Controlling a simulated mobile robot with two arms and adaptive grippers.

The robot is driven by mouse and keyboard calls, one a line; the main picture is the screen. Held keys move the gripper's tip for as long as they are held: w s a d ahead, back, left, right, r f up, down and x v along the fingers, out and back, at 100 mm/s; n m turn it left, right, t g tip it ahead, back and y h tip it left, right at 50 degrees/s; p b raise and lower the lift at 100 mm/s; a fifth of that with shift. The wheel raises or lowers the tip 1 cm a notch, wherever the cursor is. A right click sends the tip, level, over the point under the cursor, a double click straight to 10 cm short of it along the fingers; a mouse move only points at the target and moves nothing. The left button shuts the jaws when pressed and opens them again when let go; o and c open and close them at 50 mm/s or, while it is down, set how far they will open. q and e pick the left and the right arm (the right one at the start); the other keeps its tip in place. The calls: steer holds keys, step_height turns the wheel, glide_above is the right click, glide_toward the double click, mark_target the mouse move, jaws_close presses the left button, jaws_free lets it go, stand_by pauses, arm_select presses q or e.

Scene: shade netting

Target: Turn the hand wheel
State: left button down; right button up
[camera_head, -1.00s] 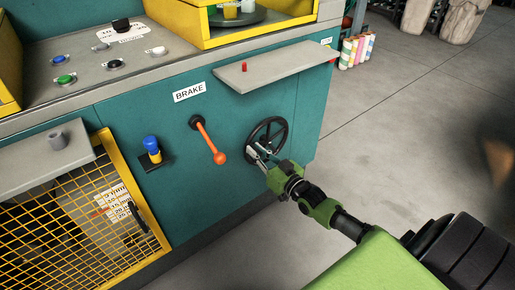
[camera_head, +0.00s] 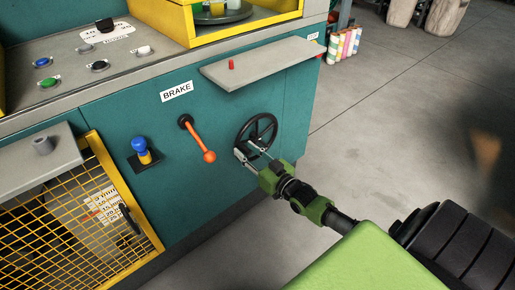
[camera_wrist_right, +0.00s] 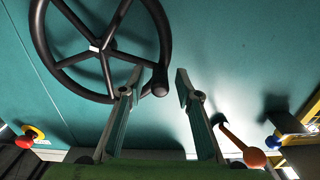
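The black spoked hand wheel (camera_head: 257,134) is mounted on the teal cabinet front, below the grey shelf. In the right wrist view the wheel (camera_wrist_right: 97,45) fills the upper left, with a dark handle (camera_wrist_right: 160,83) standing off its lower right rim. My right gripper (camera_head: 249,153) is at the lower left of the wheel in the head view. In the right wrist view its fingers (camera_wrist_right: 158,80) are apart, one on each side of the handle. A gap shows on the right side; contact on the left is unclear. My left gripper is out of view.
An orange brake lever (camera_head: 198,140) sits left of the wheel, with a blue knob (camera_head: 139,146) farther left. A grey shelf (camera_head: 265,64) juts out above the wheel. A yellow mesh guard (camera_head: 75,225) is at lower left. Open floor lies to the right.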

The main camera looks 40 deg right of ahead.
steer(key=s, duration=1.1)
steer(key=shift+s+d, duration=0.2)
steer(key=shift+d, duration=0.25)
